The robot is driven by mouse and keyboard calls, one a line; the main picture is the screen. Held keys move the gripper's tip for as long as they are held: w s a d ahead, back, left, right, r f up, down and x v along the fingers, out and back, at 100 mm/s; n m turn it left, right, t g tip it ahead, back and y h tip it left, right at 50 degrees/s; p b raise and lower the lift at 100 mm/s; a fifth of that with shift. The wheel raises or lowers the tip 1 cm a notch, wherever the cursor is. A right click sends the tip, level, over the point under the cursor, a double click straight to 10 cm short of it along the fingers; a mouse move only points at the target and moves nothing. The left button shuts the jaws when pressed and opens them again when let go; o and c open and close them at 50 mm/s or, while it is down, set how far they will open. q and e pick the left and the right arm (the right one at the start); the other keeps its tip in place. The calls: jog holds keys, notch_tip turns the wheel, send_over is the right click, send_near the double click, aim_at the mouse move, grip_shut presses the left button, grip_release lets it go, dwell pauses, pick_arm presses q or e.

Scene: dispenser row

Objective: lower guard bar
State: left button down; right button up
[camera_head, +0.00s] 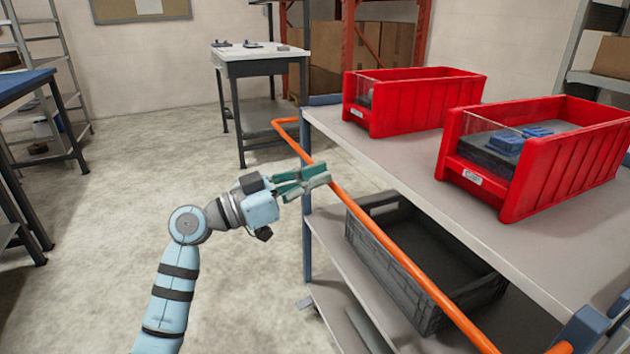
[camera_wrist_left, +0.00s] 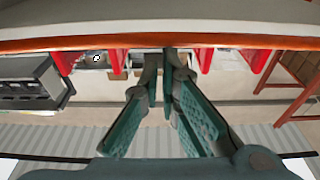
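The orange guard bar (camera_head: 385,240) runs along the near long side of the grey rack, standing out from the top shelf's edge. Its far end bends back toward the rack's far corner; its near end reaches the bottom of the head view. In the left wrist view the bar (camera_wrist_left: 90,43) crosses the top of the picture. My left gripper (camera_head: 322,180) is at the far part of the bar, its tips overlapping it. In the wrist view its fingers (camera_wrist_left: 160,58) come together at the bar's edge, not around it. Whether they touch it I cannot tell. My right gripper is not in view.
Two red bins (camera_head: 400,118) (camera_head: 560,165) stand on the rack's top shelf (camera_head: 420,180); the nearer one holds dark and blue items. A dark grey crate (camera_head: 400,285) sits on the lower shelf. A white-topped table (camera_head: 262,55) stands behind. The floor left of the rack is clear.

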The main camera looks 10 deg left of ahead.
pick_arm(q)
jog(key=shift+f, duration=0.35)
jog(key=shift+r, duration=0.1)
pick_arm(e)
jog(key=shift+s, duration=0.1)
pick_arm(q)
notch_tip(320, 180, up, 5)
jog(key=p, duration=0.3)
jog(key=s+a+f+b, duration=0.1)
jog(key=s+a+f, duration=0.4)
jog(key=a, duration=0.2)
jog(key=shift+s+a+f+b, duration=0.25)
jog(key=shift+s+f+b, duration=0.1)
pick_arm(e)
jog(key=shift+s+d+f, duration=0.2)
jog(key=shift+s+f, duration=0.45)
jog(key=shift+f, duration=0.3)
